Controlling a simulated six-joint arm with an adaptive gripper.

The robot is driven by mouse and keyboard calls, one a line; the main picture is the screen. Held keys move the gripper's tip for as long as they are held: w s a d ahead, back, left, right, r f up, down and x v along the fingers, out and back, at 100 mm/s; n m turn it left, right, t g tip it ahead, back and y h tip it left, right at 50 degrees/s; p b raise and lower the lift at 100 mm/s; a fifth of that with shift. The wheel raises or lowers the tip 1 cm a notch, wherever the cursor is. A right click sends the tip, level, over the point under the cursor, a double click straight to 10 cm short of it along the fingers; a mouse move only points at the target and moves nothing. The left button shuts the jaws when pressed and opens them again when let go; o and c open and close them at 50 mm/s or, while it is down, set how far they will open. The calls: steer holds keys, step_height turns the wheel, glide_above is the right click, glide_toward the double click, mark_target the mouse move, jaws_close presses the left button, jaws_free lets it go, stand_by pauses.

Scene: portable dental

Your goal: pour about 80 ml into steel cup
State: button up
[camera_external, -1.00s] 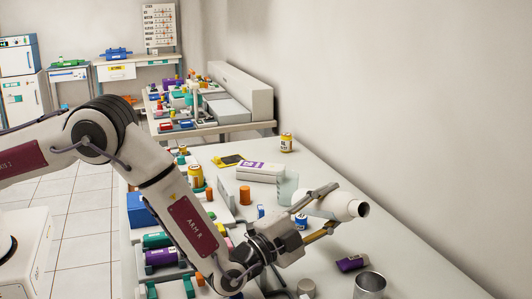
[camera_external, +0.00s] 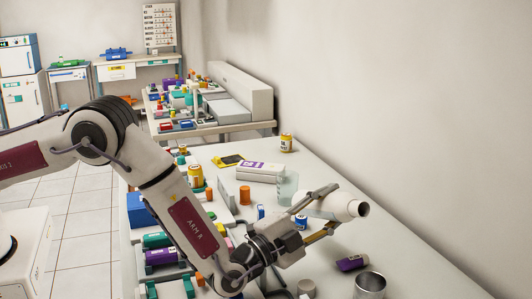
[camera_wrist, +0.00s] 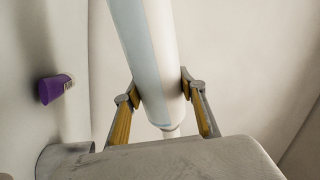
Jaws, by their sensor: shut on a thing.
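My gripper (camera_external: 325,212) is shut on a white bottle (camera_external: 342,206), with a finger on each side of it. The bottle is tilted nearly on its side above the table, its narrower open end pointing right and toward the camera. In the wrist view the bottle (camera_wrist: 152,60) runs between both fingers and shows a pale blue strip. The steel cup (camera_external: 369,287) stands upright at the bottom of the external view, below and slightly right of the bottle's mouth. Part of it also shows in the wrist view (camera_wrist: 58,158). No liquid stream is visible, and the cup's inside cannot be made out.
A clear beaker (camera_external: 288,187) stands behind the bottle. A small grey-white lid-like object (camera_external: 306,288) sits left of the cup. The table's right side is clear along the wall.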

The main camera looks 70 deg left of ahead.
mark_target(336, 217)
steer(key=shift+d+f, duration=0.1)
steer(key=shift+f+n, duration=0.1)
steer(key=shift+n, duration=0.2)
steer(key=shift+d+n, duration=0.2)
steer(key=shift+n, duration=0.1)
steer(key=shift+w+d+r+n+g+y, duration=0.1)
steer(key=shift+d+r+n+g+y, duration=0.3)
steer(key=shift+r+n, duration=0.55)
steer(key=d+n, duration=0.1)
steer(key=n, duration=0.1)
steer(key=d+r+n+y, duration=0.1)
steer(key=n, duration=0.1)
steer(key=shift+w+r+g, duration=0.1)
steer(key=shift+r+g, duration=0.1)
steer(key=shift+g, duration=0.1)
steer(key=shift+d+f+n+g, duration=0.1)
steer(key=shift+f+n+g, duration=0.15)
steer(key=shift+f+n, duration=0.55)
steer(key=shift+f+n+g, duration=0.25)
steer(key=shift+n, duration=0.9)
steer(key=shift+d+r+n, duration=0.1)
steer(key=shift+d+n, duration=0.05)
steer(key=shift+n, duration=0.65)
steer(key=shift+d+n+g, duration=0.25)
steer(key=shift+n+g, duration=0.25)
steer(key=shift+n, duration=0.5)
